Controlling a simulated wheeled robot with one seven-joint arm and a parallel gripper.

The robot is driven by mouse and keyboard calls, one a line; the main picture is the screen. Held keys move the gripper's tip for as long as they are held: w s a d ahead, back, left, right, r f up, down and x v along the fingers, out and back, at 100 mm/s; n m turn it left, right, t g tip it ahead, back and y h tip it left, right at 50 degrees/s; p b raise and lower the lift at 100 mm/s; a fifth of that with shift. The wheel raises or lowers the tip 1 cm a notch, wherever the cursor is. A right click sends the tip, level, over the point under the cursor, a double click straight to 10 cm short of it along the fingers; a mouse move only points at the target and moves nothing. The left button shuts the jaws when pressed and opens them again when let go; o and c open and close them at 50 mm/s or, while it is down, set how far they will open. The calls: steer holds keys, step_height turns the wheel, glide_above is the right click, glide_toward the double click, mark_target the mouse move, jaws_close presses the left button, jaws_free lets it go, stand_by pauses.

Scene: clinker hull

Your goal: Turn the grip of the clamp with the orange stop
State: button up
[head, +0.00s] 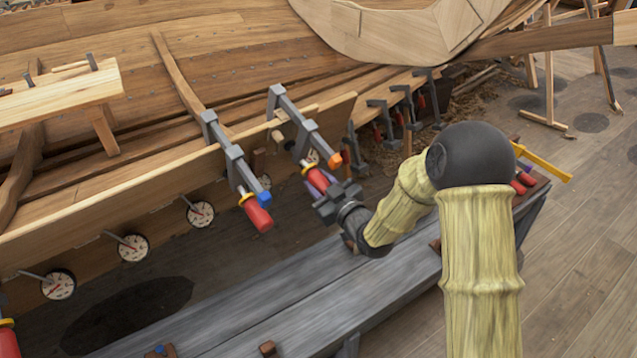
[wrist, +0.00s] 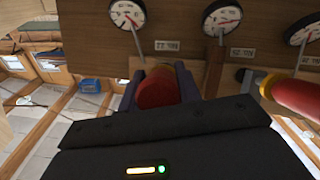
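The clamp with the orange stop (head: 334,160) sits over the top edge of the hull plank, its grey bar running down toward me. Its red grip (head: 317,180) points down, partly hidden by my gripper (head: 322,180). In the wrist view the red grip (wrist: 158,88) lies between the two dark fingers of my gripper (wrist: 157,90). The fingers lie close against both sides of the grip and appear shut on it. The grip's lower end is hidden behind my gripper's body.
A neighbouring clamp with a blue stop (head: 265,182) and red grip (head: 257,215) hangs close on the left. Dial gauges (head: 133,247) line the plank. A grey bench (head: 270,308) stands below. More clamps (head: 405,107) are further right along the hull.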

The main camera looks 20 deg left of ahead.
steer(key=shift+d+f, duration=0.1)
stand_by(0.3)
steer(key=m+g+y+p, duration=0.1)
steer(key=m+g, duration=0.1)
steer(key=shift+m, duration=0.3)
steer(key=shift+s+m+g+y+p, duration=0.2)
steer(key=shift+m+g+y+p, duration=0.85)
steer(key=shift+m, duration=0.25)
steer(key=o, duration=1)
steer(key=r+v, duration=0.1)
steer(key=v, duration=1.6)
steer(key=shift+f, duration=0.2)
